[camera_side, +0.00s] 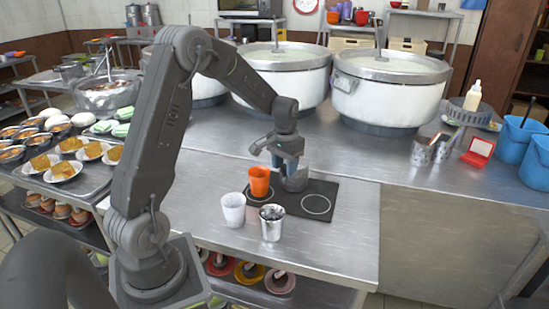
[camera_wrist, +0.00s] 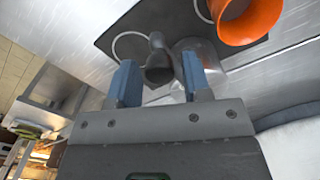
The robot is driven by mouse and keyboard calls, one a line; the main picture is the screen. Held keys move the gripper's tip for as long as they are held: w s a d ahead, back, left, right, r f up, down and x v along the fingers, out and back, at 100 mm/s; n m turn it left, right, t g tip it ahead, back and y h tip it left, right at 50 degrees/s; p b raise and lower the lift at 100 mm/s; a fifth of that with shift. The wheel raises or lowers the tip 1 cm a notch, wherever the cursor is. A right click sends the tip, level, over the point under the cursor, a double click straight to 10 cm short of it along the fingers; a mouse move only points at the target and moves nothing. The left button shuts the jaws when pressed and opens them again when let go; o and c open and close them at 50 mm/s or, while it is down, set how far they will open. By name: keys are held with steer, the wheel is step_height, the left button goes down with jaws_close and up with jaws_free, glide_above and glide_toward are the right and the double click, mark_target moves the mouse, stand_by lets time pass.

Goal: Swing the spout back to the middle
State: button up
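My gripper (camera_side: 286,158), with blue fingers, is low over the dark mat (camera_side: 320,191). In the wrist view my gripper (camera_wrist: 160,82) has its fingers apart. A dark grey, flared piece (camera_wrist: 158,62) shows between and beyond the fingertips, with gaps beside it; I cannot tell whether it is the spout. A grey metal vessel (camera_side: 296,180) stands on the mat just under and right of the fingers. It also shows in the wrist view (camera_wrist: 208,56), partly behind the right finger. No spout can be clearly made out in the side view.
An orange cup (camera_side: 259,182) stands close left of my gripper. A white cup (camera_side: 233,210) and a metal cup (camera_side: 271,224) stand in front. Large white stockpots (camera_side: 388,92) stand behind. The steel counter (camera_side: 345,240) is clear at front right.

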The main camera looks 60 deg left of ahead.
steer(key=shift+o, duration=0.5)
steer(key=shift+r, duration=0.1)
steer(key=shift+r, duration=3.4)
steer(key=shift+d+r, duration=0.15)
steer(key=s+d+r+m+t, duration=0.1)
steer(key=s+d+r+t, duration=0.1)
steer(key=s+d+r, duration=0.55)
steer(key=s+d+r+m+t, duration=0.2)
steer(key=s+d, duration=0.3)
steer(key=d, duration=0.5)
steer(key=s+d+f+m+t, duration=0.1)
steer(key=s+d, duration=0.3)
steer(key=s, duration=0.3)
steer(key=shift+t, duration=0.3)
